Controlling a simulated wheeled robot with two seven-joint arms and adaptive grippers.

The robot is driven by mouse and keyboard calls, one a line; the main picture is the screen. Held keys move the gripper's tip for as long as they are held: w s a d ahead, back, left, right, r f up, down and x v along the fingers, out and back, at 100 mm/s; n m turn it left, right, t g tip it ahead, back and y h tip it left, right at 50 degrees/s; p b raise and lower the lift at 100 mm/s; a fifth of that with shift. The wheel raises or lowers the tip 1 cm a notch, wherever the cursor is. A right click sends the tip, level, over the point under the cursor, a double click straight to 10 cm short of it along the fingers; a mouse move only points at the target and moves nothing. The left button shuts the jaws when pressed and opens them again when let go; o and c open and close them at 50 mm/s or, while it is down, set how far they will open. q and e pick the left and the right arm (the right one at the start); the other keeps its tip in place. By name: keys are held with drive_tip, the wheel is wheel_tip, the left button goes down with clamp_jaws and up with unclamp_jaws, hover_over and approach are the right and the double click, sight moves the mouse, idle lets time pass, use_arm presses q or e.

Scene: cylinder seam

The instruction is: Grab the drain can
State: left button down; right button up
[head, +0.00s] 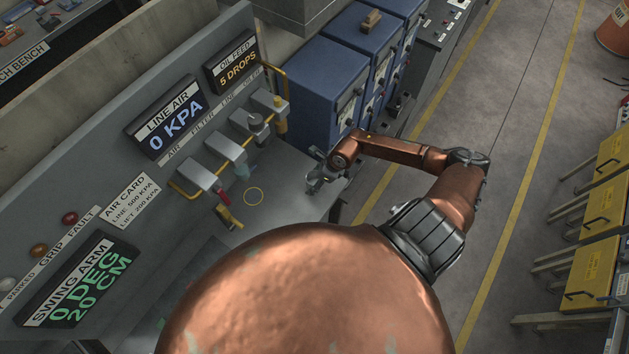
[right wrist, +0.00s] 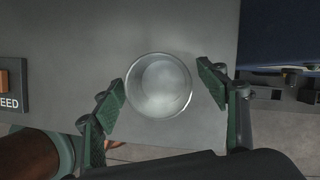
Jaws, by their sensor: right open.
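The drain can (right wrist: 158,86) shows in the right wrist view as a round grey metal vessel seen from above, with a pale rim. It is over the grey bench surface. My right gripper (right wrist: 162,92) is open, with one green-padded finger on each side of the can. The fingers look close to its rim; I cannot tell whether they touch it. In the head view my right gripper (head: 316,182) is over the right end of the bench (head: 285,203), and I cannot make out the can there. My left gripper is not in view.
A grey panel (head: 115,160) with displays and several valve blocks (head: 228,147) stands left of the gripper. Blue cabinets (head: 318,90) stand just behind. Open floor (head: 500,150) lies to the right.

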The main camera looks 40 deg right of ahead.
drive_tip(key=shift+f, duration=0.2)
drive_tip(key=shift+c, duration=0.5)
drive_tip(key=c, duration=1.2)
drive_tip(key=shift+o, duration=0.2)
drive_tip(key=shift+r, duration=0.15)
drive_tip(key=shift+r+b, duration=0.45)
drive_tip(key=shift+b, duration=0.05)
drive_tip(key=s+r+b, duration=0.3)
drive_tip(key=s+r, duration=0.9)
drive_tip(key=s, duration=0.2)
drive_tip(key=shift+d, duration=0.4)
